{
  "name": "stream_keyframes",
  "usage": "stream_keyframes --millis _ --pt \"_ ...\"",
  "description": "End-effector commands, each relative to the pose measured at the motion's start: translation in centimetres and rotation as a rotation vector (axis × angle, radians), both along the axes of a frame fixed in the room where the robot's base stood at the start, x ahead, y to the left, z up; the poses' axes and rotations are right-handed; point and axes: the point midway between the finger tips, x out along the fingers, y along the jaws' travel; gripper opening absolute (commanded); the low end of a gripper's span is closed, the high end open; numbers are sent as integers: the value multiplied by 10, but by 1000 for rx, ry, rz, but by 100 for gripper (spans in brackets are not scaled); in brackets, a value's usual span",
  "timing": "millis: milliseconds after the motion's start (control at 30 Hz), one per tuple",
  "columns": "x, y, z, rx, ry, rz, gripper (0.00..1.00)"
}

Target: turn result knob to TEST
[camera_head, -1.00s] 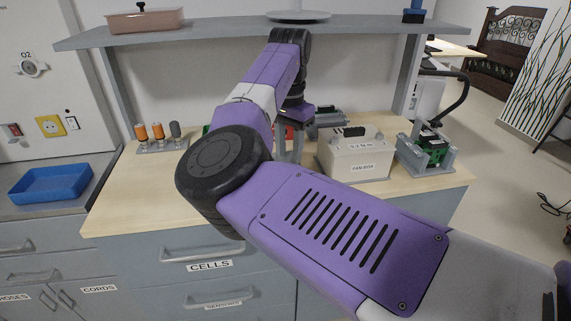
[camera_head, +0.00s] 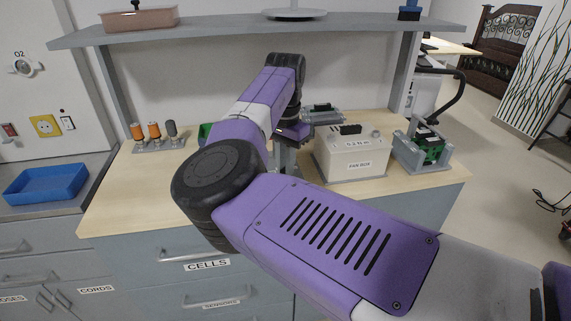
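My gripper (camera_head: 284,158) is at the end of the purple arm, low over the counter just left of the box. It is mostly hidden by my arm, and its fingers cannot be told apart. A round knob labelled O2 (camera_head: 23,66) is on the wall panel at the far left.
A green device in a grey stand (camera_head: 432,150) is right of the box. A grey rack with orange and grey cylinders (camera_head: 157,145) stands on the left. A blue tray (camera_head: 46,184) lies further left. A shelf (camera_head: 230,32) spans above the counter (camera_head: 120,205).

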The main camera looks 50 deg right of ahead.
Motion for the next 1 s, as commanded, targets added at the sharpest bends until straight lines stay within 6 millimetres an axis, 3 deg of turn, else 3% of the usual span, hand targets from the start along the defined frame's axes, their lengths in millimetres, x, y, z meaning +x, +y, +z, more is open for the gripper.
stream_keyframes --millis 467,1000 --pt "-1 -1 5 -2 5 103 0" --pt "-2 -1 6 2 7 558 0"
